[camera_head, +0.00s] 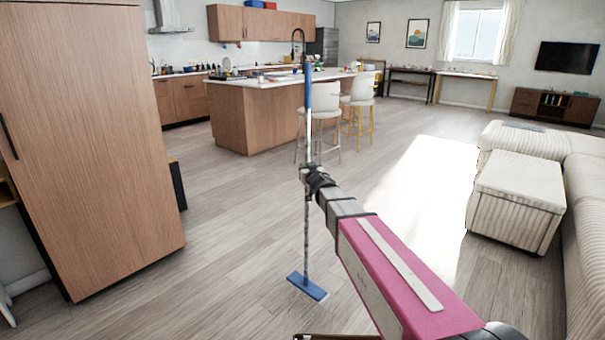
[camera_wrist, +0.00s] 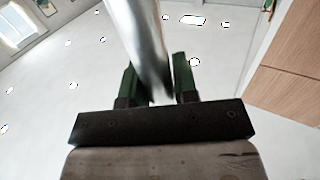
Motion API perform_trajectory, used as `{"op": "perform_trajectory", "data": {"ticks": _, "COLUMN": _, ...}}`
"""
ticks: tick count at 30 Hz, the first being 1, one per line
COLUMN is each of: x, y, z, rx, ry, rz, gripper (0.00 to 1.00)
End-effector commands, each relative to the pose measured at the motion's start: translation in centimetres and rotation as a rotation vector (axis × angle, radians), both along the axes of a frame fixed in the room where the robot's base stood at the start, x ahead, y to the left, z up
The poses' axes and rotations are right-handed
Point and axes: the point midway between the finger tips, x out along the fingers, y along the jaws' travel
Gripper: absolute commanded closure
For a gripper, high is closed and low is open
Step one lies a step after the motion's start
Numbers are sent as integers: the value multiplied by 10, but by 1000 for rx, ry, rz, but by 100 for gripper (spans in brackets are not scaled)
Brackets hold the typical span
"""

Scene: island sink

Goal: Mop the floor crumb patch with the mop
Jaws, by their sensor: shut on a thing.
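The mop stands nearly upright in the head view, with a blue upper handle (camera_head: 308,85), a thin grey pole and a flat blue mop head (camera_head: 307,287) low at the floor. I cannot tell whether the head touches the floor. My gripper (camera_head: 306,172) is shut on the mop's pole around its middle. In the wrist view the silver pole (camera_wrist: 145,45) runs between the two green fingers of my gripper (camera_wrist: 160,80). I cannot make out a crumb patch on the floor (camera_head: 230,230) in the head view.
A wooden cabinet (camera_head: 100,140) stands close on the left. A kitchen island (camera_head: 233,118) with white stools (camera_head: 322,105) is ahead. A cream ottoman (camera_head: 515,205) and sofa (camera_head: 590,230) line the right. The floor between is open, with a bright sunlit patch (camera_head: 425,200).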

Motion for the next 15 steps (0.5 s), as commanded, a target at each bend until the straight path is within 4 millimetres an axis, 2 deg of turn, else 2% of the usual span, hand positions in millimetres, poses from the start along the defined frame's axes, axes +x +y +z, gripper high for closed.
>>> {"op": "perform_trajectory", "data": {"ticks": 1, "x": 0, "y": 7, "z": -6, "rx": -2, "ry": 2, "rz": 15, "gripper": 100}}
{"op": "perform_trajectory", "data": {"ticks": 5, "x": -2, "y": 16, "z": -15, "rx": -1, "ry": 6, "rz": 34, "gripper": 100}}
{"op": "perform_trajectory", "data": {"ticks": 15, "x": -2, "y": 18, "z": -54, "rx": 1, "ry": 9, "rz": 38, "gripper": 100}}
